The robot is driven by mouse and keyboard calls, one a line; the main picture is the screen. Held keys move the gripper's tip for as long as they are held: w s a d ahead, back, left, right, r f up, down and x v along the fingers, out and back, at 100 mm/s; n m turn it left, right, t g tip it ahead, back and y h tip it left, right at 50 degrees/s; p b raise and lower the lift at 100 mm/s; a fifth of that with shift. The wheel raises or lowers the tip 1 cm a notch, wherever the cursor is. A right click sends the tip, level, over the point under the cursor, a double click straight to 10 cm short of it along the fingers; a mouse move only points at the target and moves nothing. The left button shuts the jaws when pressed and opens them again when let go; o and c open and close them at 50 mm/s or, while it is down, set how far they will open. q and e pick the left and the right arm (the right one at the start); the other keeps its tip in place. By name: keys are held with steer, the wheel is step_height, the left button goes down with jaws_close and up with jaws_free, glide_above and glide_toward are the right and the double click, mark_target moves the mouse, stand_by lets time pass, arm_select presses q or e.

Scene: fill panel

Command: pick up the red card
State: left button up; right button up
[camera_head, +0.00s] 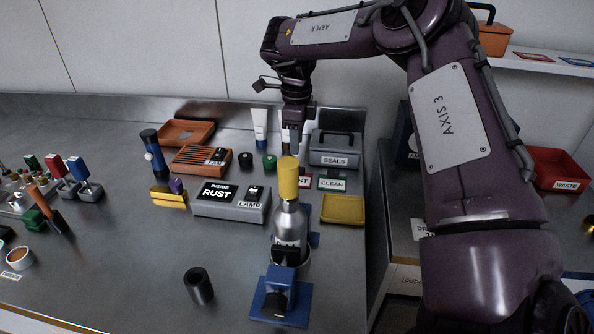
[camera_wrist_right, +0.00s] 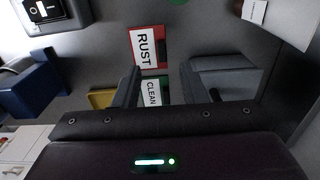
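The red card, labelled RUST, lies near the back of the bench. In the head view (camera_head: 305,181) the yellow-capped bottle (camera_head: 289,180) hides much of it. In the right wrist view the red card (camera_wrist_right: 149,47) shows clearly, just beyond my fingertips. A green card labelled CLEAN (camera_head: 332,183) lies beside it; in the wrist view the green card (camera_wrist_right: 152,92) shows between my fingers. My right gripper (camera_head: 291,145) points down behind the bottle. Its two fingers (camera_wrist_right: 159,83) are apart, with nothing held. My left gripper is not in view.
A grey SEALS box (camera_head: 335,148) stands behind the cards, and a yellow tray (camera_head: 343,209) sits in front of them. A grey RUST lamp box (camera_head: 231,205) is to the left. A white tube (camera_head: 260,127) stands at the back. Open bench lies at front left.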

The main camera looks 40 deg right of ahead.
steer(key=shift+a+f, duration=0.1)
steer(key=shift+f, duration=0.25)
steer(key=shift+f+b, duration=0.6)
steer(key=shift+f, duration=0.35)
steer(key=shift+s+f, duration=0.15)
steer(key=shift+f, duration=0.45)
steer(key=f, duration=0.3)
steer(key=shift+s+d+f, duration=0.1)
steer(key=shift+d+f, duration=0.1)
steer(key=shift+d, duration=0.2)
steer(key=shift+f, duration=0.35)
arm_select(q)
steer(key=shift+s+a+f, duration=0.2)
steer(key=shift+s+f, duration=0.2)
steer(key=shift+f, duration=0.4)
arm_select(e)
jaws_close()
